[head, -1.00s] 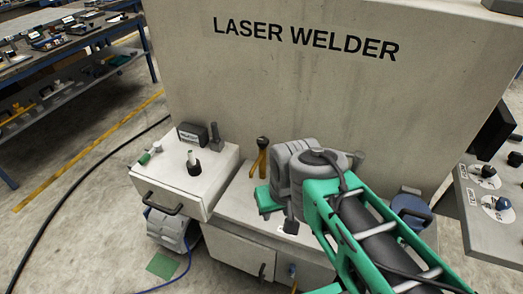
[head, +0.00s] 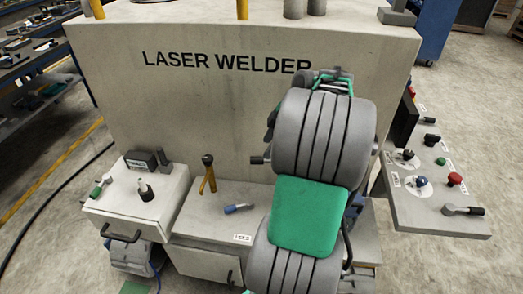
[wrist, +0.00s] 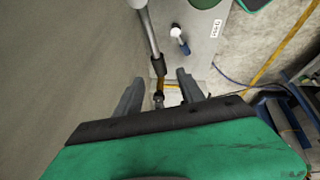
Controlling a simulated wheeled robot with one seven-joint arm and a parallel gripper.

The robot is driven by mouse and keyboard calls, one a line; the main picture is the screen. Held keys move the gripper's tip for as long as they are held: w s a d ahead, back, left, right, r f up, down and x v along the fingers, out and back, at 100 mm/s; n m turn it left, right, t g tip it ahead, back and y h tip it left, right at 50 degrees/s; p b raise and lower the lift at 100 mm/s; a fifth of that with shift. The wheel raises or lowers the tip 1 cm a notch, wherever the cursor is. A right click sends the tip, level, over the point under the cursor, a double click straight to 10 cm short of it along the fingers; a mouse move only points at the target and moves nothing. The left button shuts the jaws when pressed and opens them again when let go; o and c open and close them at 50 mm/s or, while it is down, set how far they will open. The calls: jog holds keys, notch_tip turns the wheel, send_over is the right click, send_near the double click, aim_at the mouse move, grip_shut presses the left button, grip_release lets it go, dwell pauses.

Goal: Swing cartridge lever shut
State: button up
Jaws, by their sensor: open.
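In the wrist view my gripper (wrist: 160,88) is open, its two dark fingers apart with nothing held between them. A pale rod with a dark grip (wrist: 157,65), which looks like a lever, comes in from the top and ends just ahead of the fingers, without clear contact. In the head view a dark knob on a short rod (head: 257,160) sticks out left of my arm and may be the same lever; its other end is hidden. My gripper cannot be made out in the head view, where my arm covers the middle. I cannot tell a cartridge apart for sure.
The laser welder's wall (head: 130,110) stands behind. A yellow-legged, dark-topped piece (head: 207,175) and a blue cylinder (head: 238,208) are on the shelf. A white drawer box (head: 130,205) stands left. A control panel (head: 440,215) with knobs and a handle juts out right.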

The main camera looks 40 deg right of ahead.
aim_at(261, 158)
jog(key=x, duration=0.5)
jog(key=p+x, duration=0.1)
jog(key=x, duration=0.1)
jog(key=shift+d+f, duration=0.2)
jog(key=shift+f, duration=0.25)
jog(key=shift+c, duration=0.5)
grip_shut()
dwell(0.4)
